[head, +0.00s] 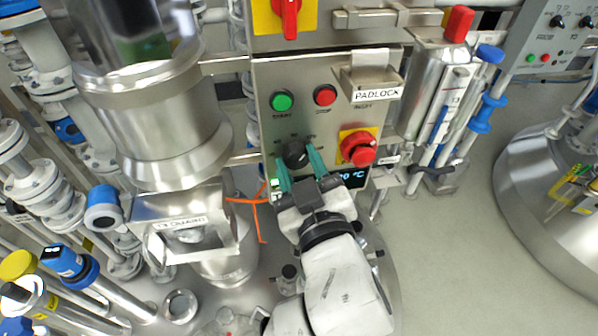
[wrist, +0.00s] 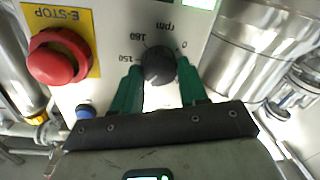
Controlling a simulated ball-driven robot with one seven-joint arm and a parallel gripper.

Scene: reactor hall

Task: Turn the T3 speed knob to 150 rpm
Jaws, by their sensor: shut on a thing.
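The black round speed knob (head: 295,153) sits on the steel control panel (head: 270,76), below the green and red buttons. My gripper (head: 297,160) has its two green fingers on either side of the knob and is shut on it. In the wrist view the knob (wrist: 159,66) shows between the green fingertips of my gripper (wrist: 160,76). Scale marks around it read rpm, 0, 150 and a number that looks like 180 or 100. The knob's pointer cannot be made out. The lower part of the dial is hidden by the fingers.
A red emergency stop (head: 358,149) on a yellow plate is close to the right of my gripper. Above are a green button (head: 282,101), a red button (head: 325,95) and a padlock box (head: 371,82). A steel vessel (head: 165,120) stands left. Open floor lies right.

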